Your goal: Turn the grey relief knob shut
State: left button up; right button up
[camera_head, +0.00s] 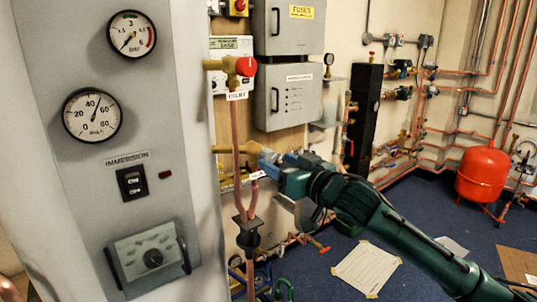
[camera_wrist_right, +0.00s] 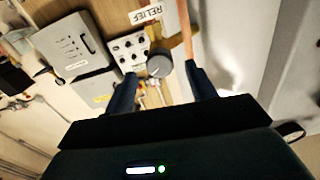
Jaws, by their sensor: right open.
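The grey relief knob (camera_wrist_right: 158,66) shows in the right wrist view, a round grey cap on a brass fitting beside a copper pipe. A white RELIEF label (camera_wrist_right: 148,14) is near it. My right gripper (camera_head: 266,159) is open, its two blue fingers on either side of the knob in the wrist view. I cannot tell whether either finger touches it. In the head view the gripper is at the lower brass fitting (camera_head: 228,149), and the grey knob is hidden or too small to make out. My left gripper is not in view.
Vertical copper pipes (camera_head: 236,130) run beside the gripper. A grey panel with gauges (camera_head: 92,115) stands at the left. Grey boxes (camera_head: 287,96) hang on the wall behind.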

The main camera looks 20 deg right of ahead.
aim_at(271, 158)
jog(key=shift+x, duration=2.3)
jog(key=c, duration=1)
